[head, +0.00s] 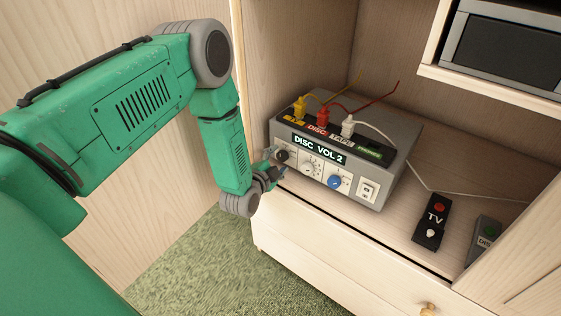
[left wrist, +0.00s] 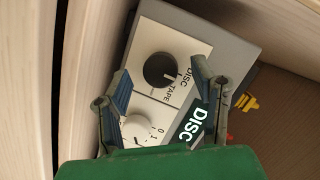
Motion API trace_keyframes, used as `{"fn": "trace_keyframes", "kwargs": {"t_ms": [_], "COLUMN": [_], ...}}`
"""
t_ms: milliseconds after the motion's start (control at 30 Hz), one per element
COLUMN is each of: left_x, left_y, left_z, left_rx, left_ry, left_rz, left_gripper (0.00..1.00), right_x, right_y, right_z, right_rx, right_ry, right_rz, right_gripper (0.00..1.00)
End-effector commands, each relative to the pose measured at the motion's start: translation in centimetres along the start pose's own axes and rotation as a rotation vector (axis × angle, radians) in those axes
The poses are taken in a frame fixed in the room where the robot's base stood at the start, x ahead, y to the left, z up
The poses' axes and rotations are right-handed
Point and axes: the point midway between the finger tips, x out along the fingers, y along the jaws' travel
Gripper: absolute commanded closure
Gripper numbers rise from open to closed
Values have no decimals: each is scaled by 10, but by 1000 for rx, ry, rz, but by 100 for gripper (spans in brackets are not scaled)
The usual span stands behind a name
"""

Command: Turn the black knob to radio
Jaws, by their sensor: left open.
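The black knob (head: 282,156) is on the left end of the front panel of a grey audio box (head: 398,150). In the left wrist view the black knob (left wrist: 159,70) is round, and its white mark faces the DISC and TAPE labels; a radio label cannot be read. The box's display (head: 319,149) reads "DISC VOL 2". My left gripper (head: 275,165) is open at the panel's left end. In the left wrist view the left gripper (left wrist: 160,72) has its fingers on either side of the black knob, and contact cannot be told. My right gripper is out of view.
A white dial (head: 312,164), a blue knob (head: 334,182) and a switch (head: 367,190) sit right of the black knob. Yellow, red and white plugs stand on top. The cabinet's side wall is close on the left.

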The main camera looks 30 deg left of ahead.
Motion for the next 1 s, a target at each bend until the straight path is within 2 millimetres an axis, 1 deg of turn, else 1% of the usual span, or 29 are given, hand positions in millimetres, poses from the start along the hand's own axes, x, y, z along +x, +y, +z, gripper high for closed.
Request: {"fn": "trace_keyframes", "kwargs": {"t_ms": [33, 133, 467, 500, 567, 600, 867, 1000], "left_x": [6, 12, 15, 15, 15, 15, 15, 14], "left_y": [1, 0, 0, 0, 0, 0, 2, 3], "left_z": [0, -1, -1, -1, -1, -1, 1, 1], "left_rx": [-1, 0, 0, 0, 0, 0, 9, 45], "left_ry": [1, 1, 1, 1, 0, 0, -3, -5], "left_rz": [-1, 0, 1, 1, 2, 2, 2, -6], "left_gripper": [48, 48, 48, 62, 83, 97, 96, 96], "right_x": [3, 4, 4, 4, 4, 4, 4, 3], "right_y": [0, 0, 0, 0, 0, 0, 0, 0], "right_z": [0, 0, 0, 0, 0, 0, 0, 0], "right_rx": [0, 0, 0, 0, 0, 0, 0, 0], "right_ry": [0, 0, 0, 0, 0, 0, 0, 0], "right_rz": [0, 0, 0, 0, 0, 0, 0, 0], "right_gripper": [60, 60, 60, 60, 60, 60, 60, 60]}}
